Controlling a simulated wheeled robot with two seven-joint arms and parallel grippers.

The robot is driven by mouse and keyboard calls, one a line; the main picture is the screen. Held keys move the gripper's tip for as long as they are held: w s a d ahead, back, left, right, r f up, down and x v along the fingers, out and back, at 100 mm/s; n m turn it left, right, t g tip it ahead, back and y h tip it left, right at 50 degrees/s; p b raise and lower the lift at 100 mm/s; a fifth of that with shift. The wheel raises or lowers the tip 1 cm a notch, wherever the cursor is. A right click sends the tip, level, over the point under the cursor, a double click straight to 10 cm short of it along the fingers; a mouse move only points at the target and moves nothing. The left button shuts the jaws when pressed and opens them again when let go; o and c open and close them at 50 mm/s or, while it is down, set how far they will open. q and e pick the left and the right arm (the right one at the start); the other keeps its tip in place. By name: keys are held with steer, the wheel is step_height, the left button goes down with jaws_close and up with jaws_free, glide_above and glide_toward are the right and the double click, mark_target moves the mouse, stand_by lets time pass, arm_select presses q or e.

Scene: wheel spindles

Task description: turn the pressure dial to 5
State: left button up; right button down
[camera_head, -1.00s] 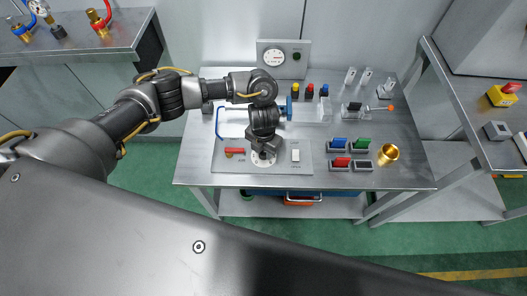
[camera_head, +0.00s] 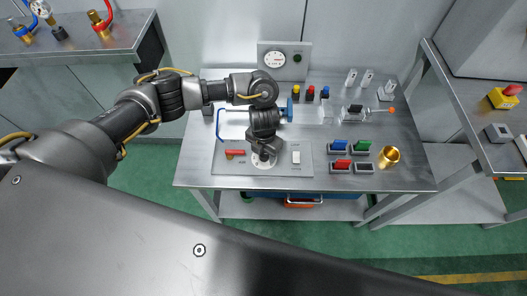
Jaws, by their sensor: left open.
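The pressure dial (camera_head: 263,166) is a round white-faced dial on the grey control panel (camera_head: 222,170) at the front left of the table. My left gripper (camera_head: 264,156) points down over the dial and is open. Its fingers hide the dial's middle, so I cannot tell whether they touch the knob or which number it points to. My right gripper is not in view.
A red lever (camera_head: 236,153) and a white switch (camera_head: 296,157) flank the dial. A gauge box (camera_head: 284,60) stands at the back. The table's front strip is clear.

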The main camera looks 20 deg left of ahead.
mark_target(263, 154)
arm_select(q)
step_height(263, 154, up, 11)
steer(key=shift+f+p, duration=0.2)
steer(key=shift+p, duration=0.25)
steer(key=shift+a, duration=0.1)
